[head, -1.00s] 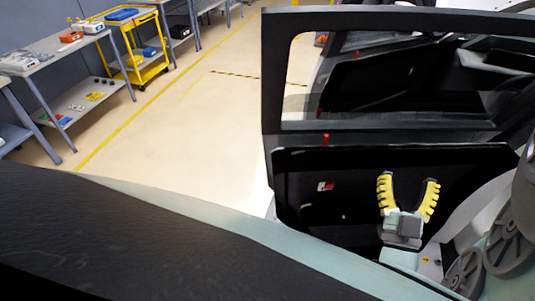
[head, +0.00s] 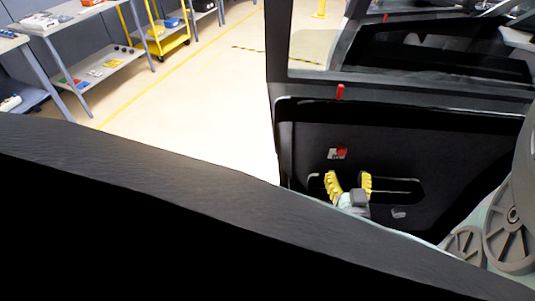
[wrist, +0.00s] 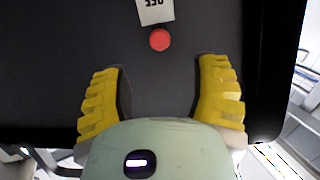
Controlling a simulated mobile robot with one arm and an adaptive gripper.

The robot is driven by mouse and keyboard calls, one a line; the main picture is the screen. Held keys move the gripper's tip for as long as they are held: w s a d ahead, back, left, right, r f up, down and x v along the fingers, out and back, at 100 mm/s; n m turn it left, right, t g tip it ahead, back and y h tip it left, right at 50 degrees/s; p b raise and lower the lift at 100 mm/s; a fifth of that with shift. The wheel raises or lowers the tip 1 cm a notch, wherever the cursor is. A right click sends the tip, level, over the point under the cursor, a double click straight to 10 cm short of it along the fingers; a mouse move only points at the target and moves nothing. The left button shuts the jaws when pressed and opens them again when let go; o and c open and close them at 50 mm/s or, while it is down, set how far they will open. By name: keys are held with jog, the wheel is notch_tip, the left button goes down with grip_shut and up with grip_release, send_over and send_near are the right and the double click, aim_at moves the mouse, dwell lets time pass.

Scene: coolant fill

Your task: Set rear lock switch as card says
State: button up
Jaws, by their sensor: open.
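A dark car door panel (head: 400,160) stands open. On it is a small red and white piece (head: 338,153). In the wrist view this looks like a round red button (wrist: 160,39) beside a white label (wrist: 155,11); the label's characters are upside down and cut off, so I cannot read them surely. A red upright tab (head: 340,91) is on the door's upper ledge. My gripper (head: 349,183) is open, its yellow fingers just below the red and white piece in the head view. In the wrist view, the red button lies ahead of the gap between the fingers (wrist: 160,78). I see no separate instruction card clearly.
A recess (head: 410,188) and a small grey fitting (head: 398,212) are on the panel's lower part. A dark body edge (head: 150,165) crosses the foreground. Grey benches (head: 70,30) and a yellow cart (head: 160,40) stand at the left. The floor (head: 215,100) between is clear.

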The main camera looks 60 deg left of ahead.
aim_at(342, 154)
jog(key=b+x, duration=0.3)
jog(key=x, duration=0.5)
jog(key=shift+a, duration=0.15)
jog(key=shift+w, duration=0.1)
grip_shut()
jog(key=shift+f, duration=0.1)
